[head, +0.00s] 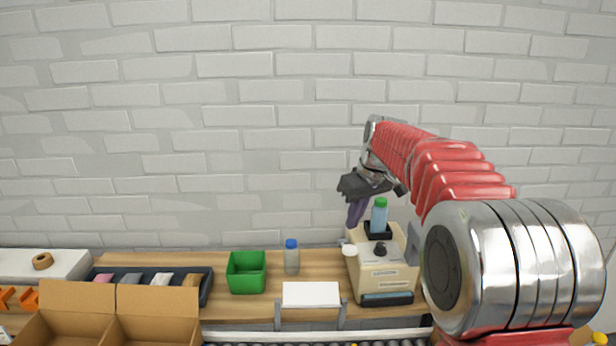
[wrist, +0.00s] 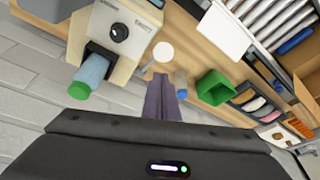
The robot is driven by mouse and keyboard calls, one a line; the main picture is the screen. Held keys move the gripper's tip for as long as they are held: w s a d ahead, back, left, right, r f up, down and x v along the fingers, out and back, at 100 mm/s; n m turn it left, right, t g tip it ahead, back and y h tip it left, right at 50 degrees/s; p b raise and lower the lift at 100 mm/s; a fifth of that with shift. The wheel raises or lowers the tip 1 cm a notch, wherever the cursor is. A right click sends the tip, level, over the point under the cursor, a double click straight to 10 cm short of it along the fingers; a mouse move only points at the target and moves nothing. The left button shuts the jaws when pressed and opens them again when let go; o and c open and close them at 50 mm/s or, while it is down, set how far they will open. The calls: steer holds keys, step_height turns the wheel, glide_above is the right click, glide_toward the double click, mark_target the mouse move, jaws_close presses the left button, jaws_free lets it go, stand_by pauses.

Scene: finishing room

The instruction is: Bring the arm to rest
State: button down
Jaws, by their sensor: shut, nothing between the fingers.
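My arm reaches out over the bench in the head view, bent, with my gripper (head: 354,216) hanging fingers down, just left of the green-capped bottle. In the wrist view my gripper's purple fingers (wrist: 162,95) are together with nothing between them. They are above the bench and apart from everything on it.
A beige machine (head: 385,270) holding a green-capped blue bottle (head: 379,216) stands close by on the right. Left are a blue-capped bottle (head: 291,259), a green bin (head: 247,273) and a dark divided tray (head: 207,287). An open cardboard box (head: 155,330) and roller conveyor (head: 330,338) are in front.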

steer(key=f, duration=0.1)
steer(key=s+f, duration=0.1)
steer(key=f+m, duration=0.1)
steer(key=shift+s+d+f+g, duration=0.2)
steer(key=shift+s+g, duration=0.1)
steer(key=shift+s, duration=0.1)
steer(key=s+m+t+h, duration=0.1)
steer(key=s+m+t, duration=0.2)
steer(key=s, duration=3.2)
steer(key=shift+s+a+m+h, duration=0.2)
steer(key=shift+s+m+h, duration=0.1)
steer(key=shift+m, duration=0.2)
